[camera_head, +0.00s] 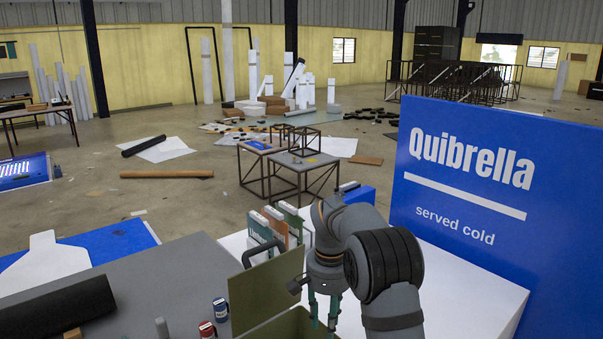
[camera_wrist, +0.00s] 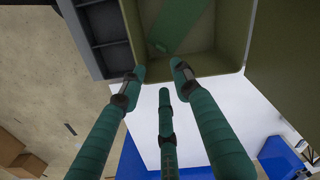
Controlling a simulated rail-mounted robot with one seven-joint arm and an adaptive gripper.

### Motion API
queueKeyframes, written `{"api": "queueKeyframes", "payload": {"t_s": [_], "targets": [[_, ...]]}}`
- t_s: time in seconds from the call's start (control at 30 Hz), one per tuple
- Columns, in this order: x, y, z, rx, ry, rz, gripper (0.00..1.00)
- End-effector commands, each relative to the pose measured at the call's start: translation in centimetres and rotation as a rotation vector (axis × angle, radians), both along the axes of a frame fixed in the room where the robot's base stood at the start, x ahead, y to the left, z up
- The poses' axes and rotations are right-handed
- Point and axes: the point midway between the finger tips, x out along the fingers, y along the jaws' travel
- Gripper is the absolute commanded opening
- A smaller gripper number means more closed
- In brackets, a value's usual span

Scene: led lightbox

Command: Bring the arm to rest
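My arm reaches in from the lower right of the head view. My gripper (camera_head: 323,318) points down at an olive box (camera_head: 268,292) with a raised lid or flap. In the wrist view my gripper (camera_wrist: 159,76) has its green fingers spread apart, with nothing between them. The olive box (camera_wrist: 213,62) is at the top of that view, just past the fingertips. A flat green piece (camera_wrist: 183,24) lies inside it. I cannot tell whether the fingers touch the box.
A blue can (camera_head: 220,310) and a red can (camera_head: 207,329) stand left of the box. Upright cartons (camera_head: 292,218) stand behind it. A large blue sign panel (camera_head: 460,190) rises at right. A dark compartment tray (camera_wrist: 100,38) adjoins the box.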

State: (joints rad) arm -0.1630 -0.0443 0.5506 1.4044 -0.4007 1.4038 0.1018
Motion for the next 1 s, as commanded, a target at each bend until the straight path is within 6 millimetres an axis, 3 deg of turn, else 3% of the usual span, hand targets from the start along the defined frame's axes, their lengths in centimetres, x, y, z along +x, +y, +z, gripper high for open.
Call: {"api": "queueKeyframes", "payload": {"t_s": [0.2,0.23,0.3,0.5,1.0], "targets": [[-0.2,0.0,-4.8,0.000,0.005,-0.001,0.32],[-0.1,0.0,-4.9,0.001,0.003,-0.001,0.32],[0.1,0.0,-2.5,0.001,-0.002,-0.002,0.32],[0.0,0.0,-0.5,0.001,0.000,-0.001,0.32],[0.0,0.0,0.0,0.000,0.000,-0.001,0.32]]}}
